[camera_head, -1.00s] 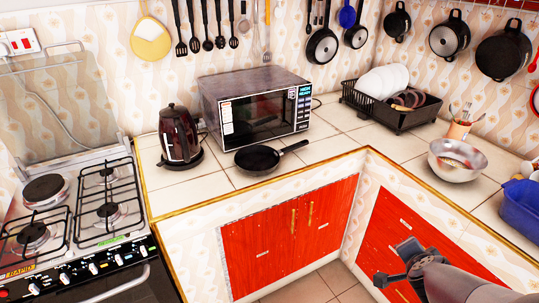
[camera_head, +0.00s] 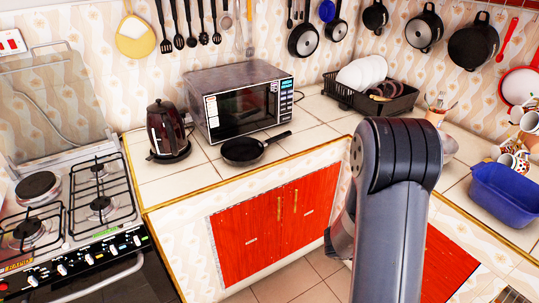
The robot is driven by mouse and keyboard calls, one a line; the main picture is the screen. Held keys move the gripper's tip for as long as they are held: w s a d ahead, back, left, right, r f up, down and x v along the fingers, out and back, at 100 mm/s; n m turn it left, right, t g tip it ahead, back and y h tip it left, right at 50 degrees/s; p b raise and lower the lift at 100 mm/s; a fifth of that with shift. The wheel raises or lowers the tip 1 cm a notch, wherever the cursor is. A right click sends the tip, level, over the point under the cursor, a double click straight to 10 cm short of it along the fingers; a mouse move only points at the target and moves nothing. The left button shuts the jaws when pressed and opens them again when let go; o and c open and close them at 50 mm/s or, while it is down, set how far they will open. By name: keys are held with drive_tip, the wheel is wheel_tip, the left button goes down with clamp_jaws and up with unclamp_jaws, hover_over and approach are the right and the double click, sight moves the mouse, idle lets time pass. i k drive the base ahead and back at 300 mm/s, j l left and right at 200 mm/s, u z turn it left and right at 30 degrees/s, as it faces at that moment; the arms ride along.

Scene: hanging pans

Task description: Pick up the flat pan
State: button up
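The flat pan (camera_head: 243,151) is black and shallow. It lies on the white tiled counter in front of the microwave, near the counter's front edge. Its black handle (camera_head: 279,137) points to the right and slightly back. My arm (camera_head: 392,220) rises large in the right half of the view, right of the pan and apart from it. A dark part at my arm's end (camera_head: 340,238) shows left of the big link, in front of the red cabinet. The gripper's fingers cannot be made out.
A microwave (camera_head: 240,103) stands behind the pan and a dark kettle (camera_head: 167,130) to its left. A gas stove (camera_head: 75,225) is at far left. A black dish rack (camera_head: 368,95) and a blue basin (camera_head: 505,192) are to the right. Several pans and utensils hang on the walls.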

sight(238, 152)
drive_tip(key=i+u, duration=0.1)
drive_tip(key=u, duration=0.35)
drive_tip(key=i+l+u, duration=0.1)
drive_tip(key=u, duration=0.35)
drive_tip(key=l+u, duration=0.2)
drive_tip(key=u, duration=0.3)
drive_tip(key=i+l+u, duration=0.1)
drive_tip(key=u, duration=0.35)
drive_tip(key=l+u, duration=0.35)
drive_tip(key=l, duration=0.7)
drive_tip(key=l+u, duration=0.35)
drive_tip(key=l, duration=0.75)
